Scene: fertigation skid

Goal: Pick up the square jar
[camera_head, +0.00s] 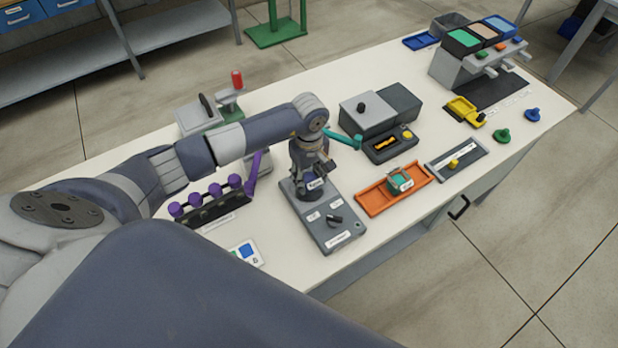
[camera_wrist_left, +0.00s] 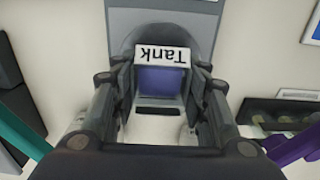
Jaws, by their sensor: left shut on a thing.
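The square jar (camera_wrist_left: 160,82) has a blue-purple body and a white label reading "Tank". It sits between the fingers of my left gripper (camera_wrist_left: 163,100) in the left wrist view. In the head view my left gripper (camera_head: 312,174) points down over the back part of a grey control unit (camera_head: 335,222) with a black knob, shut on the jar. The gripper and arm hide most of the jar there. I cannot tell whether the jar touches the unit. My right gripper is not in view.
A rack with purple-capped items (camera_head: 210,208) stands left of the unit. To its right is an orange tray (camera_head: 377,197) holding a green item (camera_head: 400,181). A grey box (camera_head: 366,117) and a dark device with a yellow button (camera_head: 390,147) stand behind.

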